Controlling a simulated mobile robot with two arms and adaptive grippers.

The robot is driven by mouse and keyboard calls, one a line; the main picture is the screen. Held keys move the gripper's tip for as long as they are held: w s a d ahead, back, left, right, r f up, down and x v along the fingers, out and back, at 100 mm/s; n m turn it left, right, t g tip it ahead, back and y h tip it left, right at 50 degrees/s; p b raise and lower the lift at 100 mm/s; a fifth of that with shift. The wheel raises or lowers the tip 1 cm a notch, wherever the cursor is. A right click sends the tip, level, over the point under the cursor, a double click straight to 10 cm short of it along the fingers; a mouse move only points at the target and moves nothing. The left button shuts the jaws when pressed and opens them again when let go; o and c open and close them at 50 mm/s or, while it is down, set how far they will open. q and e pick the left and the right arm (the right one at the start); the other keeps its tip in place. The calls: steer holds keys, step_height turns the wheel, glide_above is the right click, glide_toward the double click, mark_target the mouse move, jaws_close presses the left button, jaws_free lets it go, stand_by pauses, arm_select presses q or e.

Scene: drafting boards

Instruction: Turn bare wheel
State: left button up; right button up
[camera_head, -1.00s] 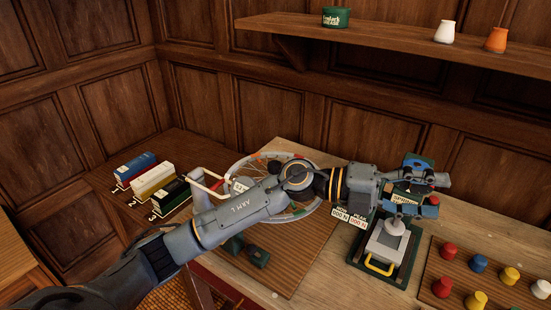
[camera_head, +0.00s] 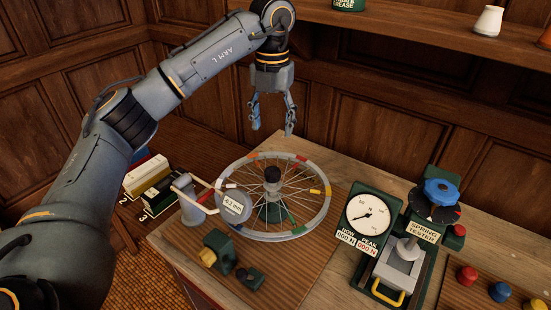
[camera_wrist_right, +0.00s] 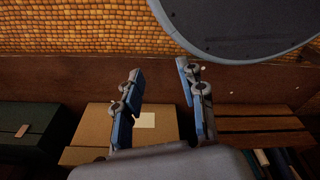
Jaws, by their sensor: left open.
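My right gripper (camera_wrist_right: 162,105) is open and empty in the right wrist view; the wheel does not show there.
A spring tester (camera_head: 425,230) with a blue knob and dial stands right of the wheel. Coloured knobs (camera_head: 500,292) sit at the far right. Numbered boxes (camera_head: 147,176) stand left. A green and yellow device (camera_head: 218,250) lies in front. A shelf (camera_head: 400,25) runs above.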

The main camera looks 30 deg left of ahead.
mark_target(272, 170)
arm_select(q)
steer(key=f, duration=0.2)
steer(key=s+f+p, duration=0.1)
steer(key=f, duration=0.3)
steer(key=shift+s+d+p, duration=0.3)
steer(key=shift+s+p, duration=0.05)
steer(key=shift+p, duration=0.05)
steer(key=f, duration=0.3)
steer(key=shift+w+a+f+p, duration=0.1)
steer(key=shift+w+f+p, duration=0.2)
steer(key=shift+p, duration=0.1)
steer(key=shift+f, duration=0.9)
steer(key=shift+s+f+p, duration=0.1)
steer(key=shift+f+p, duration=0.15)
steer(key=shift+p, duration=0.05)
steer(key=shift+f, duration=0.2)
steer(key=shift+c, duration=0.2)
steer(key=c, duration=0.8)
jaws_close()
arm_select(e)
steer(key=shift+g, duration=0.3)
steer(key=s+r, duration=0.2)
steer(key=s, duration=0.1)
steer(key=s+r, duration=0.1)
steer(key=shift+s+d, duration=0.3)
steer(key=shift+d, duration=0.1)
